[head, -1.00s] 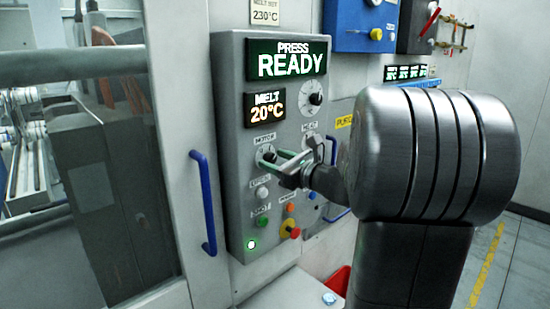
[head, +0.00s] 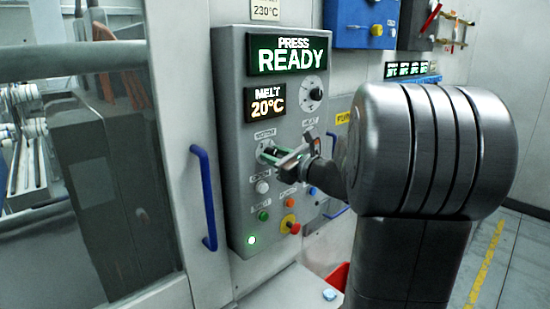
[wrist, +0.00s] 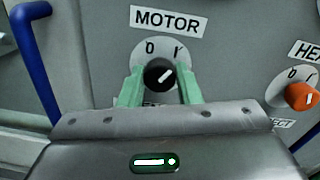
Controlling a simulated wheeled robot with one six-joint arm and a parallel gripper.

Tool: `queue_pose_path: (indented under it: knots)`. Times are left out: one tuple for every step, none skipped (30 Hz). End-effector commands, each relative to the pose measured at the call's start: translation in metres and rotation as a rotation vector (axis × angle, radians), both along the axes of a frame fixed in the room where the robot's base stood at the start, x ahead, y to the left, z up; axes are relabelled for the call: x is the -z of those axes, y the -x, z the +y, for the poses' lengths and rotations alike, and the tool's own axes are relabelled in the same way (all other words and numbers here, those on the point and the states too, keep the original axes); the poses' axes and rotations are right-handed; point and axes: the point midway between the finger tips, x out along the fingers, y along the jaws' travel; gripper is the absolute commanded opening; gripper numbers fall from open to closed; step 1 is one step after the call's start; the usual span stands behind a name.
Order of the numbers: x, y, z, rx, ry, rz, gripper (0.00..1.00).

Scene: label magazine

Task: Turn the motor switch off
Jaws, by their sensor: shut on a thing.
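The motor switch is a small black knob (wrist: 158,73) under the MOTOR label. Its white pointer slants up and to the right, toward the I mark and away from the 0 on the left. My gripper (wrist: 160,87) has its two green fingers closed on either side of the knob. In the head view my gripper (head: 273,155) reaches the panel from the right, and its fingers partly hide the switch.
The grey control panel (head: 235,110) reads PRESS READY and MELT 20°C. An orange heat knob (wrist: 302,96) sits right of the motor switch. Buttons and a red emergency knob (head: 295,228) lie below. A blue handle (head: 204,195) stands left of the panel.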

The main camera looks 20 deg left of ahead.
Motion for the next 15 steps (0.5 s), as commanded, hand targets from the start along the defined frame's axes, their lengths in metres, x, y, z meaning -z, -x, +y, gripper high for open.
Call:
queue_pose_path:
  knots:
    - [0.0029,0.0003,0.0002,0.0,0.007,-0.021,0.08]
    - [0.0032,0.0003,0.0002,-0.001,0.014,-0.035,0.08]
    - [0.0035,0.0005,0.0003,-0.001,0.022,-0.058,0.08]
    - [0.0039,0.0006,0.0003,-0.001,0.029,-0.076,0.08]
    - [0.0043,0.0007,0.0004,-0.001,0.036,-0.094,0.08]
    - [0.0048,0.0008,0.0004,-0.002,0.048,-0.123,0.08]
    - [0.0051,0.0007,0.0005,-0.002,0.058,-0.145,0.08]
    - [0.0054,0.0007,0.0005,-0.002,0.067,-0.169,0.08]
    - [0.0058,0.0007,0.0005,-0.002,0.081,-0.201,0.08]
    - [0.0061,0.0008,0.0003,-0.001,0.092,-0.227,0.08]
    - [0.006,0.0008,0.0003,-0.001,0.102,-0.253,0.08]
    - [0.0058,0.0007,0.0003,0.0,0.117,-0.288,0.08]
    - [0.0063,0.0007,0.0003,-0.001,0.128,-0.315,0.08]
    - [0.0064,0.0007,0.0002,-0.001,0.139,-0.341,0.08]
    - [0.0063,0.0007,0.0003,-0.001,0.153,-0.376,0.08]
